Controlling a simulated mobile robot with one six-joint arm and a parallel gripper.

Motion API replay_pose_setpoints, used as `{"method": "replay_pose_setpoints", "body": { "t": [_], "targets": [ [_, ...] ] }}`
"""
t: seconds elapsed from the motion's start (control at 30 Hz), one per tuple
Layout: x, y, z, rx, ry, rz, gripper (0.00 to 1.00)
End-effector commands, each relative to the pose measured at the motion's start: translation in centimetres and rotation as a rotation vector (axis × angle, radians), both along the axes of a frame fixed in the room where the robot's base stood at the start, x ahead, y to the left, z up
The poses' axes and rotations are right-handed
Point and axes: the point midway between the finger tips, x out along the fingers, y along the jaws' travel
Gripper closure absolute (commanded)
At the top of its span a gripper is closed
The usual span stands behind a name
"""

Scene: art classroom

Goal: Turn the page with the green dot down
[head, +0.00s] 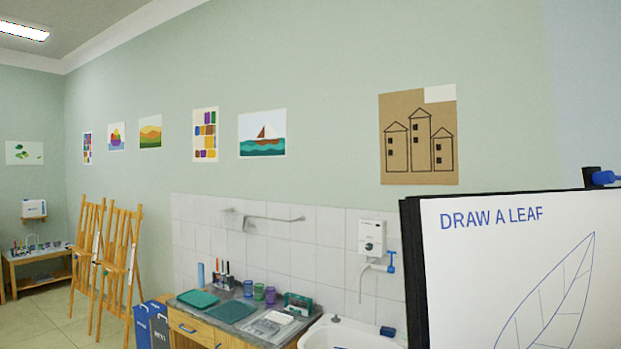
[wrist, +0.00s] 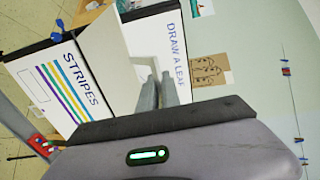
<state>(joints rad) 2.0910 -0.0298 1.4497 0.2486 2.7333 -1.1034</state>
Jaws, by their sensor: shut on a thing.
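In the wrist view, my gripper (wrist: 160,93) is shut, with its grey fingers at the edge of a plain pale page (wrist: 108,62). This page shows no writing on the side I see. Beside it is a white sheet headed "DRAW A LEAF" (wrist: 172,42). In the head view, the same leaf sheet (head: 480,265) stands at the right, with a large blue leaf outline and a black edge strip (head: 412,270). No green dot shows in either view. My gripper does not show in the head view.
In the wrist view, a "STRIPES" sheet (wrist: 55,85) with coloured bands is at the left. In the head view, a sink (head: 350,333) and a counter (head: 235,318) with trays and jars stand below the wall. Wooden easels (head: 118,255) stand at the left.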

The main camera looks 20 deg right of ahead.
Motion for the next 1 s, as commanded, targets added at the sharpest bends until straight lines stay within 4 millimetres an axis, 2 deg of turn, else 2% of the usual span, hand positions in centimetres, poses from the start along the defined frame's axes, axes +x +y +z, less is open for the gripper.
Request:
{"method": "replay_pose_setpoints", "body": {
  "t": [0.57,1.0],
  "targets": [
    [-1.2,0.0,-0.2,0.0,-0.004,-0.004,1.0],
    [-3.0,0.1,-1.9,0.001,-0.004,-0.005,1.0]
  ]
}}
